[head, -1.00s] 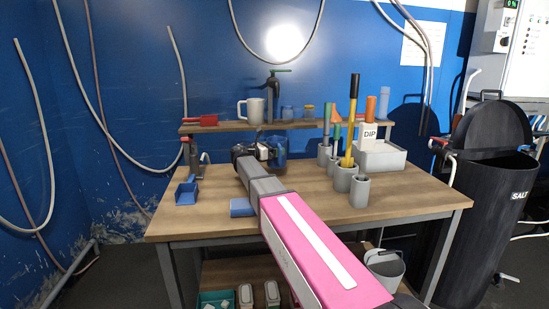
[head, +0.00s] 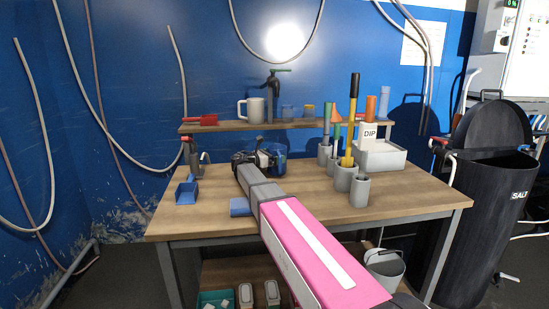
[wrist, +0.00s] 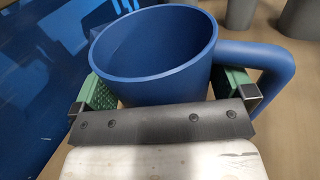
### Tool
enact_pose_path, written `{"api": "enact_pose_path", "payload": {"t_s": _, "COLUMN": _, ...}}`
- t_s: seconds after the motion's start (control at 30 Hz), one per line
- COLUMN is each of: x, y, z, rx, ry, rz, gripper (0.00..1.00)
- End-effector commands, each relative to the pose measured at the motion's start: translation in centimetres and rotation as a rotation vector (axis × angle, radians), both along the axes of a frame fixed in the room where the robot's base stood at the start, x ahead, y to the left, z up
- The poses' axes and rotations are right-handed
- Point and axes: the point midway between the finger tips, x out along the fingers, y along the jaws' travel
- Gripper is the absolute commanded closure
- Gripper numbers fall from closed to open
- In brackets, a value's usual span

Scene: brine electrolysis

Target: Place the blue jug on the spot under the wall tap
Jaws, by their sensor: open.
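The blue jug (head: 279,152) stands at the back of the wooden table, partly hidden by my gripper (head: 262,156). The wrist view shows the jug (wrist: 150,55) from above, open-topped and seemingly empty, with its handle on the right. My gripper (wrist: 165,90) is open, with green finger pads on either side of the jug. The handle passes over the right finger. I cannot tell whether the pads touch the wall. The dark wall tap (head: 273,88) with a green handle rises at the back, above the shelf. No marked spot under it can be made out.
The shelf (head: 225,125) holds a grey mug (head: 252,108), a red scoop (head: 203,119) and small containers. Right of the jug stand several grey pots (head: 360,190) with tall tools and a white bin (head: 385,157). A blue scoop (head: 187,190) lies left. The front right tabletop is clear.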

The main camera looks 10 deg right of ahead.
Motion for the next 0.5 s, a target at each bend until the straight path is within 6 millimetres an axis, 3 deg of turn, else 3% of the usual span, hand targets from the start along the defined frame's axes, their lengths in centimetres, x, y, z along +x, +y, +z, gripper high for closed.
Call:
{"api": "enact_pose_path", "payload": {"t_s": 0.17, "x": -0.7, "y": 1.6, "z": 0.1, "rx": 0.000, "ry": 0.000, "rz": 0.002, "gripper": 0.00}}
{"api": "enact_pose_path", "payload": {"t_s": 0.5, "x": -3.3, "y": 7.9, "z": 0.1, "rx": 0.000, "ry": 0.000, "rz": 0.002, "gripper": 0.00}}
